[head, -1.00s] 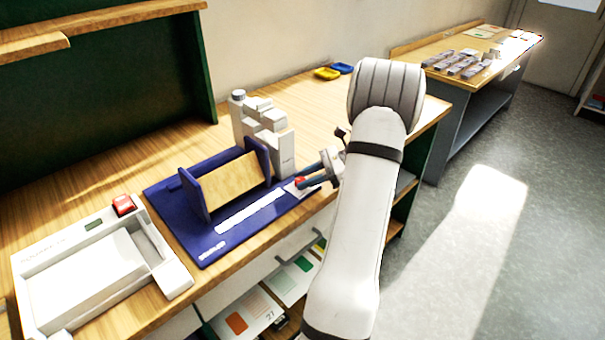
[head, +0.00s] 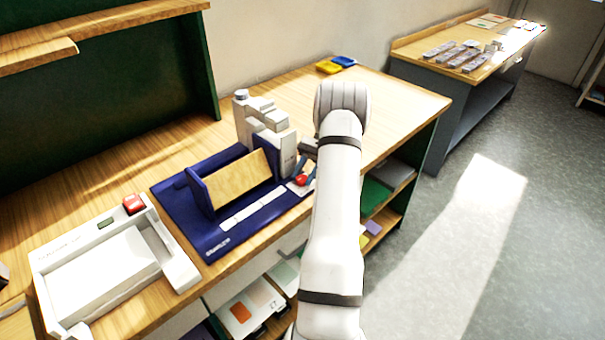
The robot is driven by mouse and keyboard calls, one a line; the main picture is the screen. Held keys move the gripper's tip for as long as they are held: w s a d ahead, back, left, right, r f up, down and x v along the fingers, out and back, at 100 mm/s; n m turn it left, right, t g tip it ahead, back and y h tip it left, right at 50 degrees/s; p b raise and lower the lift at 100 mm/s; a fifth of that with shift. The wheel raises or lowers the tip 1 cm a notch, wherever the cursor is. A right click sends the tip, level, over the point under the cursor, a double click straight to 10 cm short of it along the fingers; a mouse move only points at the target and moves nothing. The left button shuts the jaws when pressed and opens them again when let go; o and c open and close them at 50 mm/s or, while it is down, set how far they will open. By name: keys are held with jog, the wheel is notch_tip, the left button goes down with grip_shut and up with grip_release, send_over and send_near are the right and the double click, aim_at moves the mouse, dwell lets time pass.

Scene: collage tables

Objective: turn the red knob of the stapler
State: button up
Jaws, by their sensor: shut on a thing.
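The stapler (head: 282,153) is a white, blocky upright machine at the far right corner of a dark blue base plate (head: 215,236). The small red knob (head: 301,181) is low at the right end of the plate, beside a white strip with markings. My gripper (head: 304,176) reaches down to the knob from the upper right and is shut on it. My arm stands in front of the bench's right part and hides most of the gripper's body. The fingertips are small and partly hidden, so the knob's turned angle cannot be told.
A tilted wooden board (head: 235,184) stands between blue side plates on the base. A white machine (head: 62,252) with a red switch (head: 134,204) stands at the left. The bench's right end is clear.

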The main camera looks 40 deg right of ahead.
jog(key=shift+f+n+g+h, duration=0.1)
jog(key=shift+n+g+h, duration=0.2)
jog(key=shift+n+g, duration=0.2)
jog(key=shift+s+a+f, duration=0.1)
jog(key=shift+a+f, duration=0.05)
jog(key=o, duration=1)
jog(key=shift+c, duration=0.2)
jog(key=shift+r, duration=0.2)
jog(key=shift+r+p, duration=0.15)
jog(key=shift+p, duration=0.2)
